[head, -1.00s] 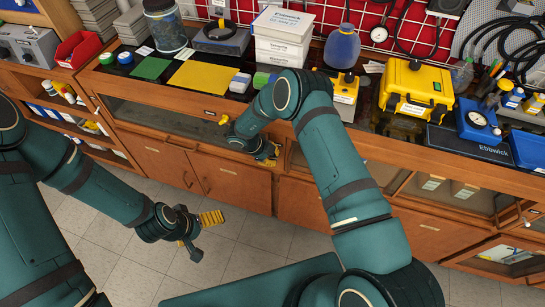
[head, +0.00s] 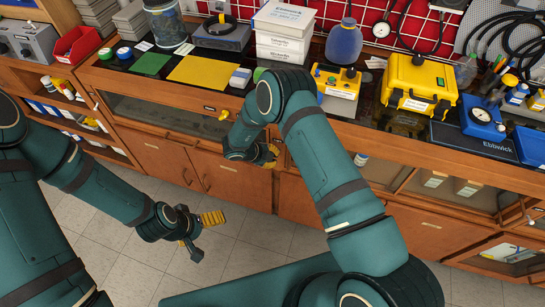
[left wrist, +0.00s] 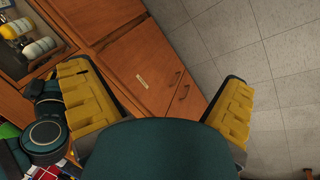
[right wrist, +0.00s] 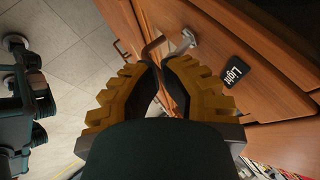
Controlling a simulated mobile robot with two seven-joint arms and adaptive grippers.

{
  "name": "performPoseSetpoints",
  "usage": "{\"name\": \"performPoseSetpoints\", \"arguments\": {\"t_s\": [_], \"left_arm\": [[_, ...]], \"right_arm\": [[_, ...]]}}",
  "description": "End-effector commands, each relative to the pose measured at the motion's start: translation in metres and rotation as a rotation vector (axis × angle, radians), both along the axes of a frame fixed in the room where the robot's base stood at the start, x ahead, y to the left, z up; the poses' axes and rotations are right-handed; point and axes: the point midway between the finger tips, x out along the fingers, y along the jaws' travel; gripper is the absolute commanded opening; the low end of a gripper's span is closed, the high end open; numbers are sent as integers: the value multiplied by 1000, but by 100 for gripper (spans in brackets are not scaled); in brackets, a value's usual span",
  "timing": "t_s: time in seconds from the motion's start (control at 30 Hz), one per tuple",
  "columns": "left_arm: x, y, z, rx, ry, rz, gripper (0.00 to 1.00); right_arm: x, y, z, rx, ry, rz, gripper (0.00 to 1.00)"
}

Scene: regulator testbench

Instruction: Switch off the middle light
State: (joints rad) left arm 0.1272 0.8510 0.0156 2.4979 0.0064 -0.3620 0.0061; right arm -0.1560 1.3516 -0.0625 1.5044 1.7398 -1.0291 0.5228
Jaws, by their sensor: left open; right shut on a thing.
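A black "Light" label (right wrist: 235,72) is on the wooden cabinet front in the right wrist view. Next to it a small silver lever (right wrist: 188,40) sticks out from the wood. My right gripper (right wrist: 165,70) is shut at this lever, its fingertips close together around the lever's end. In the head view my right gripper (head: 268,156) is low in front of the bench, and my forearm hides the lever. My left gripper (head: 194,226) is open and empty over the floor, well apart from the cabinet; its spread fingers show in the left wrist view (left wrist: 160,100).
The wooden bench's cabinet doors (head: 230,178) are close behind my right gripper. On top stand white boxes (head: 283,40), a yellow box (head: 338,80) and a yellow case (head: 420,84). A yellow knob (head: 224,116) is on the bench front at left. Tiled floor (head: 95,250) is free.

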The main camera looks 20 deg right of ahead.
Motion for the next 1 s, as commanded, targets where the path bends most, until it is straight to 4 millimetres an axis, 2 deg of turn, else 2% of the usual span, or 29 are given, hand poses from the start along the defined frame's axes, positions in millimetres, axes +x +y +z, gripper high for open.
{"name": "performPoseSetpoints", "arguments": {"t_s": [0.1, 0.6, 1.0], "left_arm": [[-3, -1, -12, -2, 7, -5, 100], [-10, -2, -43, -5, 22, -19, 100], [-10, -2, -37, -5, 22, -18, 100]], "right_arm": [[-2, 1, -9, -48, -63, 4, 0], [-4, 2, -23, -188, -272, 2, 0], [-3, 2, -15, -185, -272, -1, 0]]}}
